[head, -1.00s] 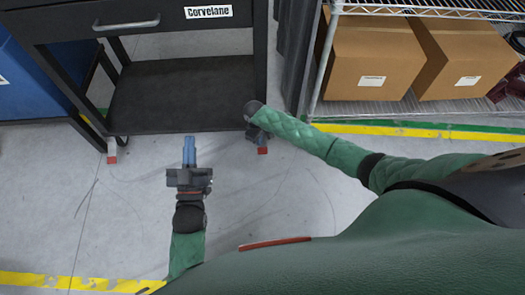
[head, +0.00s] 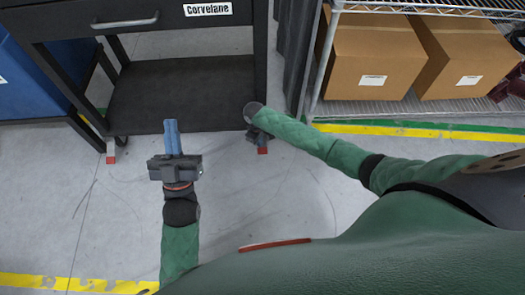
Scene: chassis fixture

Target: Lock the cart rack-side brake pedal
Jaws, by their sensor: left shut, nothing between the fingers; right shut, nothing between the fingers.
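The black cart (head: 180,92), with a drawer, a lower shelf and a "Corvelane" label, stands at the upper left. Its rack-side brake pedal (head: 262,150) is a small red tab at the foot of the right front leg. My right gripper (head: 257,135) is shut, right at this leg just above the red tab; its fingertips are mostly hidden, and I cannot tell whether it touches the pedal. Another red pedal (head: 111,160) shows at the left front leg. My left gripper (head: 171,137), with blue fingers, is shut and empty in front of the lower shelf's edge, between the two pedals.
A wire rack (head: 375,104) with cardboard boxes (head: 372,60) stands at the upper right. A blue bin (head: 35,85) is left of the cart. Yellow tape (head: 420,132) marks the floor. The grey floor (head: 90,220) in front of the cart is clear.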

